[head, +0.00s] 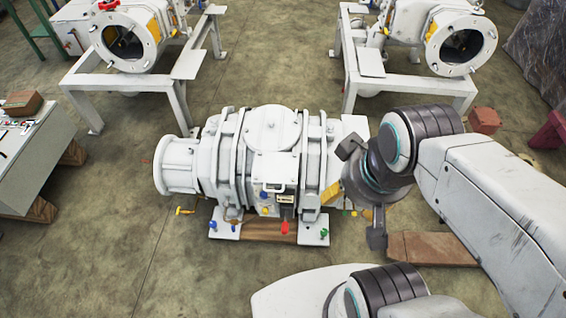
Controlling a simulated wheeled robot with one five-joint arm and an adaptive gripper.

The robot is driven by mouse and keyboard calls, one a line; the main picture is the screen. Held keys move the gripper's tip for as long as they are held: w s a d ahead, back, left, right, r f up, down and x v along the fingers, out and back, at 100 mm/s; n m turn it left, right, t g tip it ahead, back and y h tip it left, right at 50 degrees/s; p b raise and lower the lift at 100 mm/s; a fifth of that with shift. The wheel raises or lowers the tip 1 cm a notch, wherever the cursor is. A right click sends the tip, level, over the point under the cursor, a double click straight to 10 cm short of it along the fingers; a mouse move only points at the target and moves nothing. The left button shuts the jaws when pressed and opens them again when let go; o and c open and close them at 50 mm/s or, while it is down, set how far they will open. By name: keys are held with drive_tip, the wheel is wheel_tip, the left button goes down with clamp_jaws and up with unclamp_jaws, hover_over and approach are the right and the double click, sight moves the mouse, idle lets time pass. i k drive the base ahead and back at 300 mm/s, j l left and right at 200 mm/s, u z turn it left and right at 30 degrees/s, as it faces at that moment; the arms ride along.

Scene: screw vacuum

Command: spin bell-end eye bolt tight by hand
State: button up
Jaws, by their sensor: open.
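A white screw vacuum pump (272,135) lies on its side in the middle of the head view, with a round flange (175,166) at its left end. I cannot make out the bell-end eye bolt with certainty; the fittings on top of the pump are too small to tell apart. My gripper (363,193) is at the pump's right end, with its dark fingers spread wide, one toward the back and one toward the front. It looks empty. My gripper and wrist hide part of the pump's right end, and I cannot tell if they touch it.
Wooden blocks (262,229) support the pump. Small coloured fittings lie around its front, including a yellow one (185,211). Two framed machines (125,40) (460,42) stand behind. A grey bench (35,160) is at left. The floor at front left is clear.

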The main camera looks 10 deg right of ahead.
sight(214, 124)
drive_tip(key=i+j+u, duration=0.25)
drive_tip(key=j+u, duration=0.2)
drive_tip(key=j, duration=0.25)
drive_tip(key=i+j+u, duration=0.35)
drive_tip(key=j+u, duration=0.15)
drive_tip(key=j, duration=0.2)
drive_tip(key=i+j+u, duration=0.9)
drive_tip(key=i+z, duration=0.35)
drive_tip(key=i, duration=0.15)
drive_tip(key=i+j+z, duration=0.15)
drive_tip(key=i+z, duration=0.45)
drive_tip(key=z, duration=0.25)
drive_tip(key=i+z, duration=0.25)
drive_tip(key=z, duration=0.25)
drive_tip(key=i+j+z, duration=0.15)
drive_tip(key=z, duration=0.3)
drive_tip(key=i+j+z, duration=0.3)
drive_tip(key=z, duration=0.2)
drive_tip(key=i+j+z, duration=0.1)
drive_tip(key=z, duration=0.3)
drive_tip(key=i+j+z, duration=0.25)
drive_tip(key=z, duration=0.15)
drive_tip(key=i+j+z, duration=0.2)
drive_tip(key=z, duration=0.25)
drive_tip(key=i+j+z, duration=0.1)
drive_tip(key=j+z, duration=0.3)
drive_tip(key=i+j+z, duration=0.15)
drive_tip(key=j+z, duration=0.15)
drive_tip(key=j, duration=0.15)
